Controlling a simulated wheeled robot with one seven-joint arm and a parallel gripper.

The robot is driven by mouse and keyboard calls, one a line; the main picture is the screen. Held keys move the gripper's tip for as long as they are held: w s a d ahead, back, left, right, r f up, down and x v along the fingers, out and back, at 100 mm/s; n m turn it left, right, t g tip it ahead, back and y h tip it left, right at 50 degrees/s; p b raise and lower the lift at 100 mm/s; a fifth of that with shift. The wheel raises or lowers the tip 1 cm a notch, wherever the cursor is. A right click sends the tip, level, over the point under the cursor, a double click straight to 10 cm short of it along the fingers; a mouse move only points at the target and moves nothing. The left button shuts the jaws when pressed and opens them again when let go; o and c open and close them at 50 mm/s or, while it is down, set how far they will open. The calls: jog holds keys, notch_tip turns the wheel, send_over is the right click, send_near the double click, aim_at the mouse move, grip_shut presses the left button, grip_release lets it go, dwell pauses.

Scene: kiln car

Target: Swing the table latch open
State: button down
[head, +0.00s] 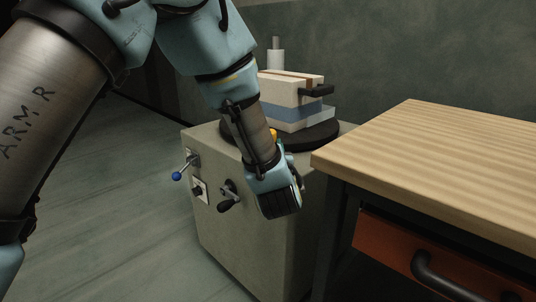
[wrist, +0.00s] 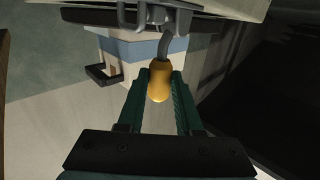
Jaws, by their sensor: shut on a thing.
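The table latch shows in the wrist view as a bent grey lever with a yellow grip (wrist: 159,83), fixed by a bracket under the round table's rim. My gripper (wrist: 160,77) is shut on the yellow grip, with one green finger on each side. In the head view only a bit of the yellow grip (head: 274,133) shows beside my arm, at the top edge of the grey cabinet (head: 257,235). My arm and hand hide most of the latch there. The dark round table (head: 318,136) sits on the cabinet.
A white and blue block with a dark handle (head: 316,91) stands on the round table. A blue-knobbed lever (head: 178,175) and a black crank (head: 228,202) stick out of the cabinet front. A wooden workbench (head: 440,160) with an orange drawer (head: 390,250) stands close on the right.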

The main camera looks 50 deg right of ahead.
jog(key=shift+s+f+m+h+b, duration=0.15)
jog(key=shift+s+m+h+b, duration=0.2)
jog(key=shift+b, duration=0.2)
jog(key=shift+t, duration=0.3)
jog(key=c, duration=0.6)
grip_release()
jog(key=shift+o, duration=0.2)
jog(key=v, duration=1)
jog(key=shift+s+a, duration=0.2)
jog(key=shift+a, duration=0.1)
